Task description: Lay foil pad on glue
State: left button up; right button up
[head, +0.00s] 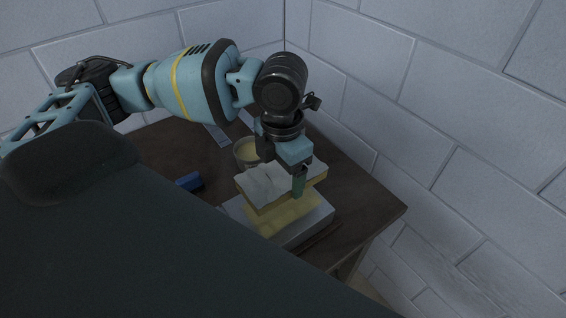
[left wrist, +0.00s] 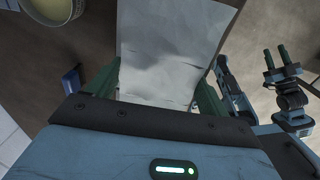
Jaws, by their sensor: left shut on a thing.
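The foil pad (head: 262,182) is a slab with a wrinkled silver top and a yellowish side. My left gripper (head: 299,182) is shut on its near right edge. The pad is held above a light grey duct piece (head: 317,222), whose top carries a yellow glue patch (head: 285,218). The pad hides the far part of the glue; whether they touch is unclear. In the left wrist view, the pad's silver face (left wrist: 172,45) lies between the green fingers of my left gripper (left wrist: 155,85). My right gripper (left wrist: 276,56) shows there with fingers apart and empty.
A dark wooden table (head: 375,205) bears everything. A round pot of pale yellow content (head: 246,153) stands behind the pad. A blue block (head: 189,181) lies to the left. Flat grey strips (head: 217,135) lie at the back. Block walls close in behind and right.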

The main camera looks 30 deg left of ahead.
pick_arm(q)
notch_tip(320, 180, down, 2)
jog(key=shift+f+b, duration=0.15)
jog(key=shift+b, duration=0.35)
jog(key=shift+f, duration=0.75)
jog(key=shift+f+b, duration=0.65)
jog(key=shift+f, duration=1.2)
pick_arm(e)
jog(key=shift+g, duration=0.4)
jog(key=shift+s+a+f, duration=0.2)
jog(key=shift+s+f, duration=0.5)
jog(key=shift+f, duration=0.15)
jog(key=shift+s+a+f, duration=0.15)
jog(key=shift+s+f, duration=0.55)
jog(key=shift+f, duration=0.1)
pick_arm(q)
jog(key=o, duration=0.9)
pick_arm(e)
jog(key=shift+d, duration=0.1)
pick_arm(q)
jog(key=shift+o, duration=0.2)
notch_tip(320, 180, up, 8)
jog(key=shift+f+p, duration=0.1)
jog(key=shift+p, duration=0.2)
pick_arm(e)
jog(key=shift+w+r, duration=0.4)
jog(key=shift+r, duration=0.05)
